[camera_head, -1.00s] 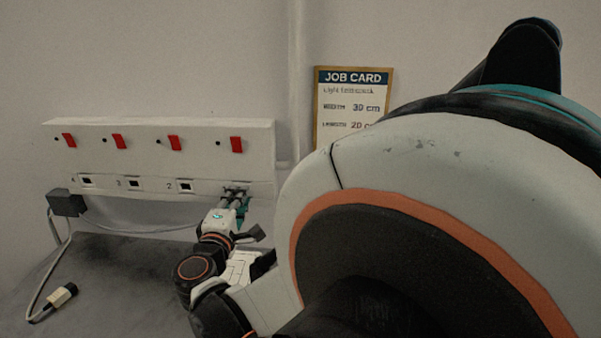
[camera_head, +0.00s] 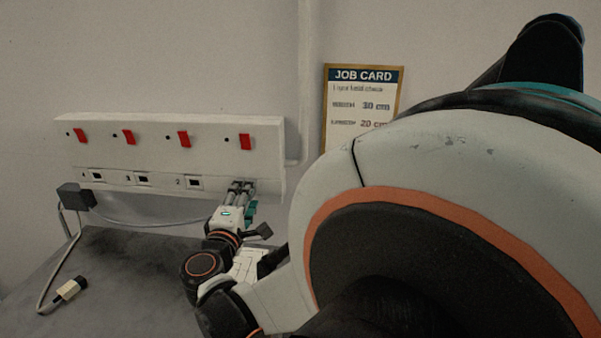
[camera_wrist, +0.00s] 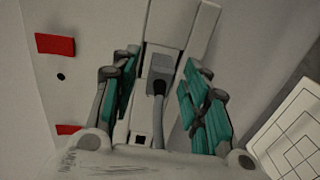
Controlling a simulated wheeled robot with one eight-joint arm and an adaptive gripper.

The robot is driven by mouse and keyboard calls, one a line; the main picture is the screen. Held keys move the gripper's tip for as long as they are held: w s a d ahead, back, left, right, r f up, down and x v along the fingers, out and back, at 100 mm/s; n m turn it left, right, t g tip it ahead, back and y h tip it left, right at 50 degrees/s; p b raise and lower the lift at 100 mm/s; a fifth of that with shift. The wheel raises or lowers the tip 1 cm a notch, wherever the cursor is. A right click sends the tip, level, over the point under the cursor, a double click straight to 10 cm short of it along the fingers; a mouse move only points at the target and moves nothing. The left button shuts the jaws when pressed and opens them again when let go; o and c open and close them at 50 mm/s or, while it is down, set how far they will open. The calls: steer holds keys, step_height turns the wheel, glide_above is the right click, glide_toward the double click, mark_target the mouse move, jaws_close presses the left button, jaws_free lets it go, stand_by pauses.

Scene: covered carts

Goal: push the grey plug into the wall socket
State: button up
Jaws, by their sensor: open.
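In the head view my gripper (camera_head: 241,187) is at the right end of the wall socket strip (camera_head: 215,160), right of the socket marked 2 (camera_head: 194,183). The fingers hide the plug and the socket there.
Red switches (camera_head: 184,139) line the strip above the sockets. A dark box (camera_head: 76,197) at the strip's left end has a cable to a cream and black connector (camera_head: 70,290) on the grey table (camera_head: 130,270). A job card (camera_head: 362,100) hangs on the wall.

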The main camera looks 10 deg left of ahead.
steer(key=s, duration=0.6)
steer(key=shift+s+d, duration=0.2)
steer(key=shift+d, duration=0.2)
